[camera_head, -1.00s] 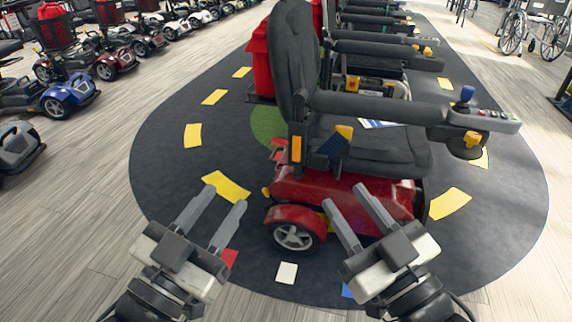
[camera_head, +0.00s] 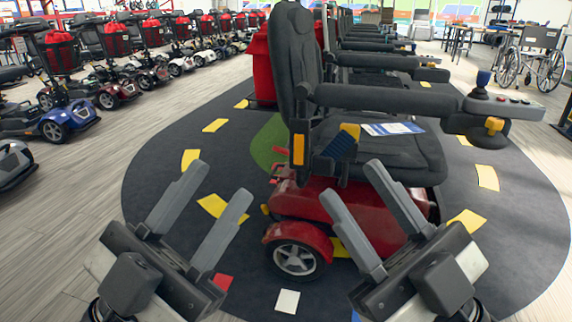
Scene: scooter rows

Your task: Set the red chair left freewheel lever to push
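The red chair (camera_head: 385,222) stands in front of me on a dark mat, side on, with a black seat and backrest and its joystick end to the right. A rear wheel (camera_head: 296,259) under a red fender faces me. A small yellow part (camera_head: 265,209) shows at the left end of the red base; I cannot tell if it is the freewheel lever or how it is set. My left gripper (camera_head: 212,208) is open and empty, left of the rear wheel. My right gripper (camera_head: 362,213) is open and empty, in front of the red base, hiding part of it.
The dark mat (camera_head: 160,215) carries yellow dashes and coloured squares, including a white square (camera_head: 288,301). More chairs stand in a row behind the red chair. Scooters, including a blue one (camera_head: 68,115), line the left. A wheelchair (camera_head: 535,58) stands at the far right. Floor on the left is free.

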